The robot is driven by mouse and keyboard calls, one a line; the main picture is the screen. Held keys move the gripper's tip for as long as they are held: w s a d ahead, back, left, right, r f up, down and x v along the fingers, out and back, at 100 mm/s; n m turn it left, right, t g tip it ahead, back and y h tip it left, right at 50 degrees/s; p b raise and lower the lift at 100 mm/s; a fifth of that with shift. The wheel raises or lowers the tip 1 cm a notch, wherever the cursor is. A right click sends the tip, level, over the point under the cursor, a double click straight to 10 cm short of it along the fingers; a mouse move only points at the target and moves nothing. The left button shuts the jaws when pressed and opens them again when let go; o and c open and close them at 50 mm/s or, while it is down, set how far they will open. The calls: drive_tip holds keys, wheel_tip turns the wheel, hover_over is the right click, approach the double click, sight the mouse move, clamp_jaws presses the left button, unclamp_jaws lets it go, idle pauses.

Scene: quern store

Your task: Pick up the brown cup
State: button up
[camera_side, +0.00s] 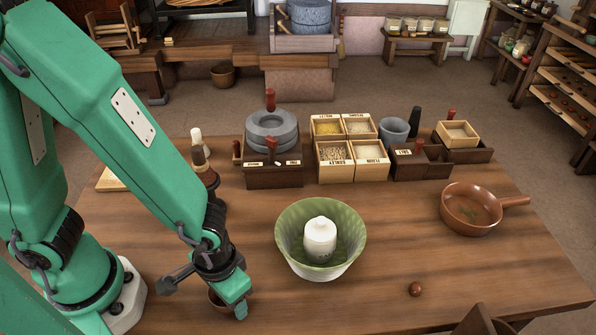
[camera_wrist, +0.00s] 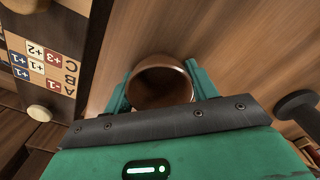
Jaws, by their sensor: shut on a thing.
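The brown cup (camera_wrist: 160,84) sits between the two green fingers of my gripper (camera_wrist: 162,90) in the wrist view, its round opening facing the camera. The fingers are shut on it from both sides. In the side view, my gripper (camera_side: 229,304) is low at the table's front left. Only a small part of the brown cup (camera_side: 216,300) shows there, mostly hidden behind the gripper. I cannot tell whether the cup touches the table.
A green-white bowl (camera_side: 280,245) holding a white jar (camera_side: 320,236) stands right of my gripper. A brown pan (camera_side: 466,210), a small brown ball (camera_side: 415,289), grain boxes (camera_side: 337,172) and a stone quern (camera_side: 271,130) share the table. The front middle is mostly clear.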

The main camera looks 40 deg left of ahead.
drive_tip(key=shift+r, duration=0.15)
wheel_tip(320, 180, up, 10)
idle(0.9)
idle(0.6)
